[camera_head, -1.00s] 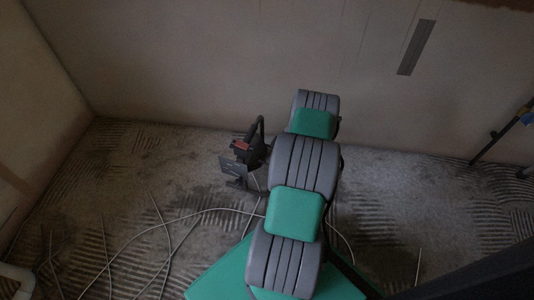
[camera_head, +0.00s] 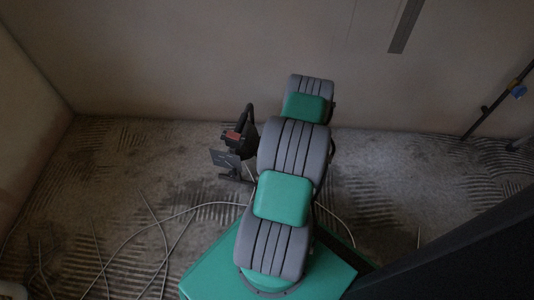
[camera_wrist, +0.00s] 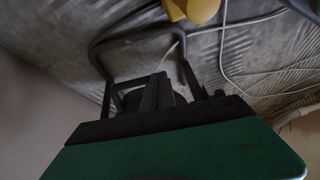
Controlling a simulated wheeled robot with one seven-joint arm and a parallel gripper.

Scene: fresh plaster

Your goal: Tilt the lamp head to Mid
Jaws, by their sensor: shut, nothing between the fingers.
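In the head view the lamp (camera_head: 243,140) is a small dark unit with a black loop on top and a reddish patch. It stands low on the floor, left of my grey-and-green arm. A dark flat plate (camera_head: 225,160) sits at its front. The arm hides its right side. In the wrist view my gripper (camera_wrist: 160,78) is shut and empty, its dark fingers together beyond a green-and-black hand. A black bent tube (camera_wrist: 130,36), apparently the lamp's frame, curves close behind the fingers. Dark on dark, I cannot tell whether they touch. The lamp's tilt cannot be read.
Pale cables (camera_head: 160,225) lie across the rough, ridged floor (camera_head: 150,160). A plain wall (camera_head: 180,60) stands behind. A dark pole (camera_head: 497,105) leans at the right. A yellow rounded thing (camera_wrist: 195,9) shows at the top of the wrist view.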

